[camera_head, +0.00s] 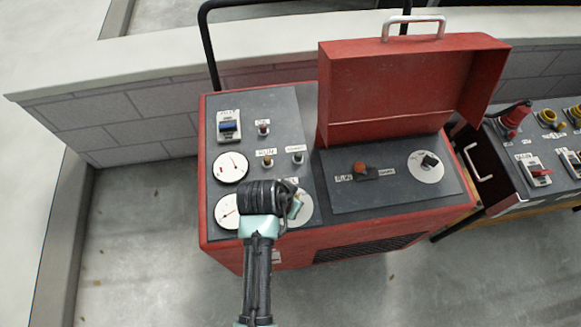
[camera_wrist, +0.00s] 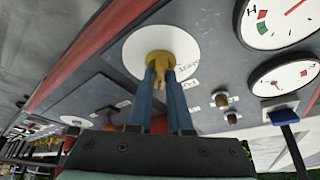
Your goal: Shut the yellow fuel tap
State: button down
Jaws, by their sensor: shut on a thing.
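The yellow fuel tap (camera_wrist: 160,60) stands out from the middle of a round white plate (camera_wrist: 187,45) on the dark panel in the wrist view. My gripper (camera_wrist: 161,76) is shut on the tap, with its two blue fingers on either side of the yellow handle. In the head view my gripper (camera_head: 294,207) is over the lower part of the red machine's left panel. Part of the white plate (camera_head: 304,214) shows beside it, and the tap itself is hidden there.
Two round gauges (camera_head: 231,168) and several small knobs (camera_head: 267,160) are close to my gripper. A blue switch (camera_head: 228,126) is higher on the panel. A raised red lid (camera_head: 400,85) stands to the right. Another control panel (camera_head: 545,155) is at the far right.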

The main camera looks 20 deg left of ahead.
jog(key=n+p, duration=0.1)
jog(key=n+y+p, duration=0.1)
jog(key=n+p, duration=0.1)
jog(key=n, duration=0.1)
jog(key=shift+d+r+y+p, duration=0.15)
jog(key=shift+r+y+p, duration=0.1)
jog(key=shift+y+p, duration=0.1)
jog(key=n+p, duration=0.1)
jog(key=n, duration=0.1)
jog(key=n+y+p, duration=0.1)
jog(key=n, duration=0.1)
jog(key=shift+w+d+f+n+g+y, duration=0.1)
jog(key=shift+f+n+g+y, duration=0.05)
jog(key=shift+n+g+y, duration=0.2)
jog(key=n+g+y, duration=0.1)
jog(key=n, duration=0.3)
jog(key=shift+w+f, duration=0.1)
jog(key=shift+w, duration=0.05)
jog(key=shift+n+g+y+b, duration=0.4)
jog(key=shift+n+g, duration=0.55)
jog(key=shift+n, duration=1.3)
jog(key=c, duration=0.8)
grip_release()
jog(key=shift+c, duration=0.2)
jog(key=shift+d, duration=0.1)
